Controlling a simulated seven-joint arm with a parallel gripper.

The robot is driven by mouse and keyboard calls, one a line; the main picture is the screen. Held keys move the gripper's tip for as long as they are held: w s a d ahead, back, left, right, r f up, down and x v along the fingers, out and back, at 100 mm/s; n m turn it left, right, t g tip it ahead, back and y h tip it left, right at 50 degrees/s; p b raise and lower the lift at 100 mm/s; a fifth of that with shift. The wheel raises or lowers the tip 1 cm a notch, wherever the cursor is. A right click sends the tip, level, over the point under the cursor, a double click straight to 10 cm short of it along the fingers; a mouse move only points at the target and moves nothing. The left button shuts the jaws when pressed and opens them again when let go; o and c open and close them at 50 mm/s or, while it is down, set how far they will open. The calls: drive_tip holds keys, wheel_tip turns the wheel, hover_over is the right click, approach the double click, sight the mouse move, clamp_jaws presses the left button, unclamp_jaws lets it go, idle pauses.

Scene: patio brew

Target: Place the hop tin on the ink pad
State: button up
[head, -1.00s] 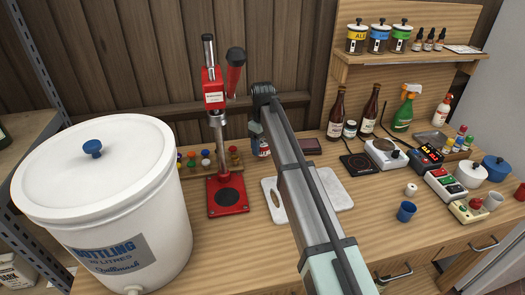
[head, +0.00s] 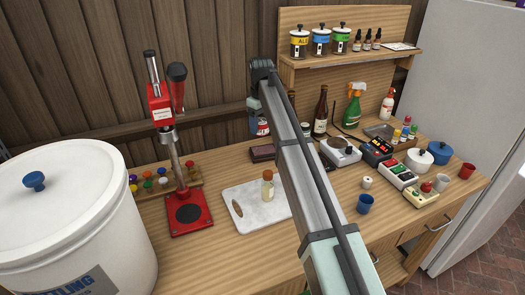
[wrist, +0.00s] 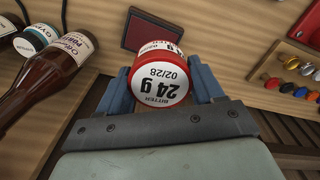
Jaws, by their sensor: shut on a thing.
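The hop tin (wrist: 162,75) is a red round tin with a white label reading "24 g". My gripper (wrist: 166,88) is shut on it, a blue jaw on each side. In the head view the tin (head: 262,128) shows at the end of my arm, partly hidden by my gripper (head: 256,112). The ink pad (wrist: 146,30) is a flat dark red rectangle with a dark frame, beyond the tin in the wrist view and partly covered by it. In the head view the pad (head: 262,153) lies on the bench, just below the tin in the picture, with a gap between them.
A white board (head: 245,215) with a small bottle (head: 268,187) lies nearer. A red bench capper (head: 190,212) and a rack of coloured caps (head: 150,183) stand left. A hot plate (head: 340,152) is further right.

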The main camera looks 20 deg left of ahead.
sight(264, 119)
drive_tip(key=shift+w+d+r, duration=0.2)
drive_tip(key=shift+w, duration=0.25)
drive_tip(key=shift+w+d+r, duration=0.15)
drive_tip(key=shift+w+r, duration=0.05)
drive_tip(key=shift+w, duration=0.25)
drive_tip(key=shift+w+a+r, duration=0.1)
drive_tip(key=shift+w+a, duration=0.15)
drive_tip(key=shift+s+d+f+m, duration=0.1)
drive_tip(key=shift+s+f+m, duration=0.1)
drive_tip(key=shift+f+m, duration=0.1)
drive_tip(key=shift+f, duration=4.75)
drive_tip(key=o, duration=1)
drive_tip(key=shift+f, duration=0.15)
wheel_tip(264, 119, up, 12)
drive_tip(key=shift+r, duration=0.2)
